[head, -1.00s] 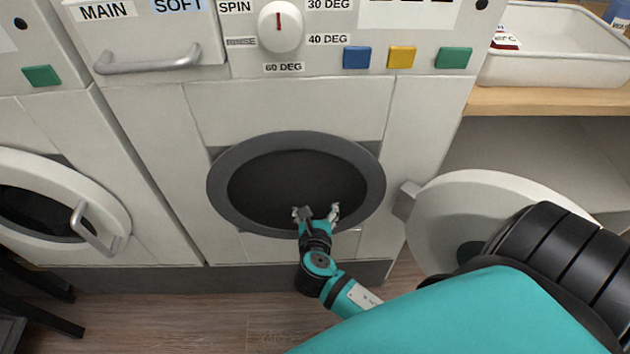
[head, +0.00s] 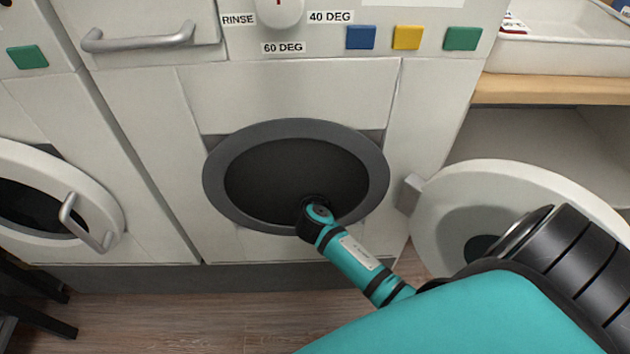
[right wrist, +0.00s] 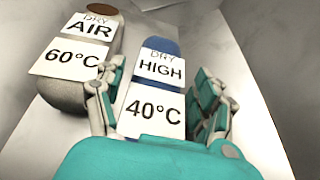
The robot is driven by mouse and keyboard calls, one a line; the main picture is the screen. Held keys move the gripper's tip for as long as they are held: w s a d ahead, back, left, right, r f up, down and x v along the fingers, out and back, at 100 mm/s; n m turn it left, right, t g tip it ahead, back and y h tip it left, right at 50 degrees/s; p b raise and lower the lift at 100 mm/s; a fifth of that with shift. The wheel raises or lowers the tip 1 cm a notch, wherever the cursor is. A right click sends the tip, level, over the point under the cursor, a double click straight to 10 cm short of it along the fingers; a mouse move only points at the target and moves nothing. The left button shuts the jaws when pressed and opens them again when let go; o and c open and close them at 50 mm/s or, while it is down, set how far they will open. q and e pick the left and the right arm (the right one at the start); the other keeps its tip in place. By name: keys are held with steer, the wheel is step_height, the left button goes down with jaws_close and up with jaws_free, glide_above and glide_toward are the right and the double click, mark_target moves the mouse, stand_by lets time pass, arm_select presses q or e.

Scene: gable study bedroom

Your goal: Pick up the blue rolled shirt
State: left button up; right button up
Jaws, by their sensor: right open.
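In the right wrist view the blue rolled shirt (right wrist: 163,47) lies lengthwise ahead, with a white tag reading DRY HIGH 40°C on it. My right gripper (right wrist: 158,95) is open, with one finger on each side of the shirt's near part. The teal palm hides the shirt's near end; I cannot tell whether the fingers touch it. In the head view my right forearm reaches into the dark round opening of the middle machine (head: 224,218), and the gripper and shirt are hidden inside. My left gripper is not in view.
A grey-brown roll (right wrist: 62,93) tagged DRY AIR 60°C lies close left of the shirt. The pale wall (right wrist: 252,60) rises on the right. The machine's round door (head: 450,200) stands open to the right. A white tray (head: 560,52) sits on a wooden shelf.

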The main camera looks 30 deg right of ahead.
steer(key=shift+w, duration=0.1)
steer(key=c, duration=1)
steer(key=shift+c, duration=0.2)
